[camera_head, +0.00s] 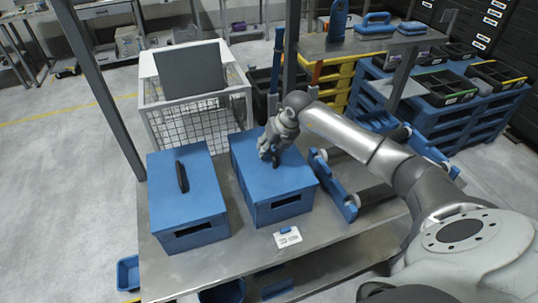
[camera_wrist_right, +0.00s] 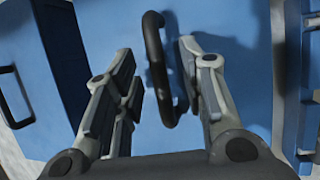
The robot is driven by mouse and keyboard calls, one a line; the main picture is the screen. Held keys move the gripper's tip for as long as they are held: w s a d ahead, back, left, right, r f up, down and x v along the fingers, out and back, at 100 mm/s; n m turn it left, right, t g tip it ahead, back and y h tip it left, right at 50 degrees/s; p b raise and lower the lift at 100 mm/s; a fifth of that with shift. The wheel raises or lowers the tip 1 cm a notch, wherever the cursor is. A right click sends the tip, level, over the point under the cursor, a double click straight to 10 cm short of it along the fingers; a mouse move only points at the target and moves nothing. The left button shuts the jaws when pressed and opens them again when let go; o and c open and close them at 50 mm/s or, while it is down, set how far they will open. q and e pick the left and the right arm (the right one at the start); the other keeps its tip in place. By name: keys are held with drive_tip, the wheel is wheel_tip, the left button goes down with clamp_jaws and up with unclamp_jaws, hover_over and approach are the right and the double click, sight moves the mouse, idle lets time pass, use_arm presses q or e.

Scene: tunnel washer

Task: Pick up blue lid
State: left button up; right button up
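Two blue boxes with blue lids stand side by side on the metal table. The right lid (camera_head: 250,155) lies flat on the right box (camera_head: 285,207). The left lid (camera_head: 205,180) lies flat on the left box (camera_head: 190,238) and has a black handle (camera_head: 182,177). My right gripper (camera_head: 270,158) is over the middle of the right lid. In the right wrist view its fingers (camera_wrist_right: 160,90) are apart, with the right lid's black handle (camera_wrist_right: 165,70) between them, nearer the right finger. In the head view the gripper mostly hides this handle. My left gripper is not in view.
The metal table (camera_head: 255,245) has a white label card (camera_head: 287,237) in front of the right box. A blue rail-like fixture (camera_head: 333,187) stands close to the right box's right side. A white wire cage (camera_head: 195,105) stands behind the boxes, and a metal post (camera_head: 100,85) rises at the left.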

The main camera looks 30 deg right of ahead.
drive_tip(key=shift+c, duration=0.2)
clamp_jaws()
drive_tip(key=shift+r, duration=0.2)
